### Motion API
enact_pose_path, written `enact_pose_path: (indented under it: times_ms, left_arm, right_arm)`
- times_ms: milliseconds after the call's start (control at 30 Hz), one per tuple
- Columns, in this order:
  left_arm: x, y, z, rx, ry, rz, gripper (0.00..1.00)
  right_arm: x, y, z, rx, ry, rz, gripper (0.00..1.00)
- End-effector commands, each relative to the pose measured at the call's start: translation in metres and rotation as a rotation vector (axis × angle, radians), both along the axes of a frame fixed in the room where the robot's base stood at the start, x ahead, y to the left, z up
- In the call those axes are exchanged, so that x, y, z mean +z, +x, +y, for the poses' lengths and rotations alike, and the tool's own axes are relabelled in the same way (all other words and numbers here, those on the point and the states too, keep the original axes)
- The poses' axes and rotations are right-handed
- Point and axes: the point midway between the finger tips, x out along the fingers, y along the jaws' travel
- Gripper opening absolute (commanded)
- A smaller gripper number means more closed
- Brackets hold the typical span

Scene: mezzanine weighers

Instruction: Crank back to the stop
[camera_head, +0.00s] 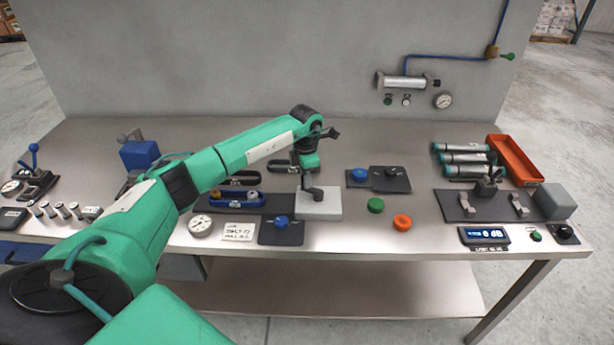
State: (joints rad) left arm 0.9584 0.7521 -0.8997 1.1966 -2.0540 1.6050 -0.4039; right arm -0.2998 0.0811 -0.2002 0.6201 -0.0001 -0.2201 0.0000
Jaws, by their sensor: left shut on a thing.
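My left arm reaches from the lower left across the table, and its gripper (308,184) points down over a pale block (322,208). A small dark crank (315,194) stands on top of this block. The gripper is shut on the crank's handle, which it mostly hides. The stop cannot be made out at this size. My right gripper is not in view.
Green (376,205) and orange (402,222) round pieces lie right. An orange bin (515,160) stands far right.

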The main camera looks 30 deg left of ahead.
Motion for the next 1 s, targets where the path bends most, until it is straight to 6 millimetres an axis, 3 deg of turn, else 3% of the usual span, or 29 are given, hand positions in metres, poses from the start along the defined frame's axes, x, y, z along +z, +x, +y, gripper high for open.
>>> enact_pose_path:
  times_ms: [1000]
  left_arm:
    - [0.001, -0.035, -0.022, 0.960, 0.000, -0.001, 0.00]
  right_arm:
    - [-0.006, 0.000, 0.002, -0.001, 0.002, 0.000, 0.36]
